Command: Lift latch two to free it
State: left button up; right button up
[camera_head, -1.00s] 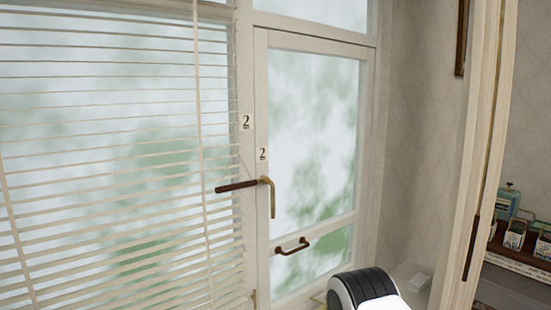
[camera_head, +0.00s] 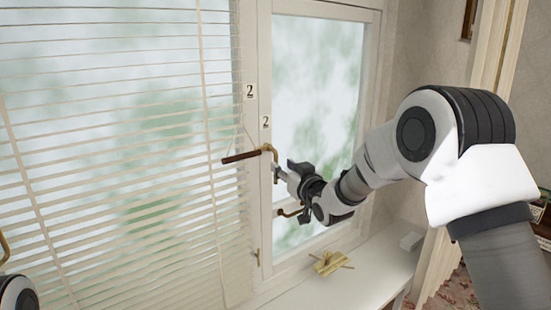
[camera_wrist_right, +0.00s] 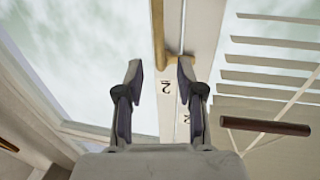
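Latch two has a dark wooden grip (camera_head: 241,157) pointing left and a curved brass arm (camera_head: 275,153) on the white window frame, beside the "2" labels. My right gripper (camera_head: 278,172) is at the latch's brass arm, just below and right of its bend. In the right wrist view, my right gripper (camera_wrist_right: 159,68) is open, with the brass arm (camera_wrist_right: 158,30) between or just beyond its fingertips; contact cannot be told. The wooden grip (camera_wrist_right: 266,126) lies outside the fingers, to the right. My left gripper is not in view; only part of my left arm shows at lower left.
Blinds (camera_head: 120,150) hang left of the latch.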

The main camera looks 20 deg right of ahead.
aim_at(277, 162)
jog(key=w, duration=0.1)
jog(key=w+p, duration=0.1)
jog(key=w, duration=0.1)
jog(key=w+p, duration=0.1)
jog(key=w, duration=0.1)
jog(key=shift+w+a, duration=0.1)
jog(key=shift+a, duration=0.15)
jog(key=shift+w+a, duration=0.2)
jog(key=shift+w, duration=0.05)
jog(key=shift+f, duration=0.1)
jog(key=shift+c, duration=0.3)
jog(key=shift+d, duration=0.1)
grip_shut()
